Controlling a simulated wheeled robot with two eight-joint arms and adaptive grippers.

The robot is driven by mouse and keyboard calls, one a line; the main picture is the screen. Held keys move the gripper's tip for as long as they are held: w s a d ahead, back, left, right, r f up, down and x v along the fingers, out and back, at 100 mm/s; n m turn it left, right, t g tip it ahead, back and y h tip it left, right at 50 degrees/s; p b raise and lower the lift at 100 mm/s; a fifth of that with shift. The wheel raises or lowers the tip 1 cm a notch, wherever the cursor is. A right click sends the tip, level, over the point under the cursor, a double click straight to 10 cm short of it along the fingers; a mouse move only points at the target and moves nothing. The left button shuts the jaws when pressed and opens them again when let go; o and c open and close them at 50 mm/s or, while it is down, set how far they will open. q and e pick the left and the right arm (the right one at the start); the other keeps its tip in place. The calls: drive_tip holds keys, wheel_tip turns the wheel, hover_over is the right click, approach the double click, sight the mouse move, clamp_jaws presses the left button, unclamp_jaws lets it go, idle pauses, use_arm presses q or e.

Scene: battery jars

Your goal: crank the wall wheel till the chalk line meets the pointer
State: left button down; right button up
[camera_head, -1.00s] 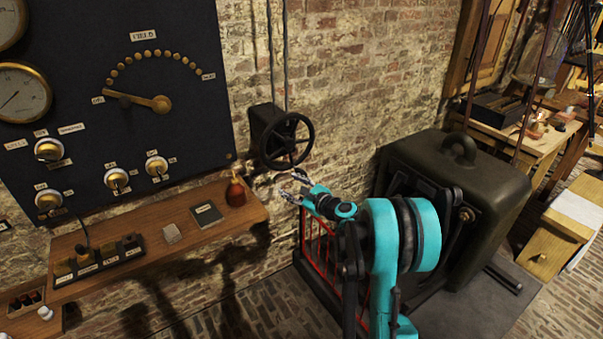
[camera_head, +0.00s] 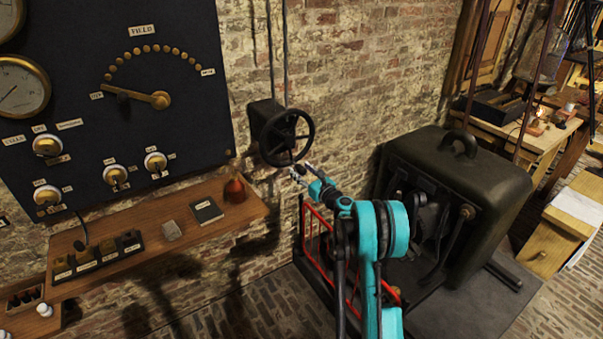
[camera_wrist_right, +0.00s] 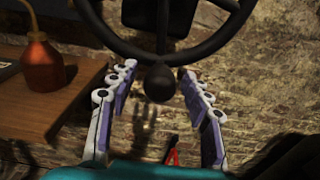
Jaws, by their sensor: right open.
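The black wall wheel (camera_head: 287,137) is mounted on a dark box (camera_head: 263,115) on the brick wall, right of the dark panel. In the right wrist view the wheel's rim (camera_wrist_right: 199,51) crosses the top, with a dark rounded knob (camera_wrist_right: 159,83) at its lower edge. My right gripper (camera_head: 303,172) is just below the wheel. In the right wrist view my right gripper (camera_wrist_right: 158,75) is open, with one finger on each side of the knob and a gap to both. I cannot make out a chalk line or its pointer. My left gripper is not in view.
A wooden shelf (camera_head: 150,262) with a red-brown bottle (camera_head: 235,190) and a dark booklet (camera_head: 206,210) lies left of the wheel. A red railing (camera_head: 318,240) and a large dark machine (camera_head: 480,180) stand right of and below it.

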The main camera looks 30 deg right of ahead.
sight(279, 167)
drive_tip(key=shift+w, duration=0.1)
clamp_jaws()
drive_tip(key=shift+a, duration=0.15)
drive_tip(key=shift+a+m+b, duration=0.55)
drive_tip(key=shift+a+m, duration=1.1)
drive_tip(key=shift+m, duration=0.05)
drive_tip(key=shift+s+a+r+m, duration=0.15)
drive_tip(key=shift+a+r+m, duration=0.1)
drive_tip(key=shift+a+m, duration=0.55)
drive_tip(key=shift+s+a+r+m, duration=0.1)
drive_tip(key=shift+a+r+m, duration=0.15)
drive_tip(key=shift+a+m, duration=0.55)
drive_tip(key=shift+d, duration=0.1)
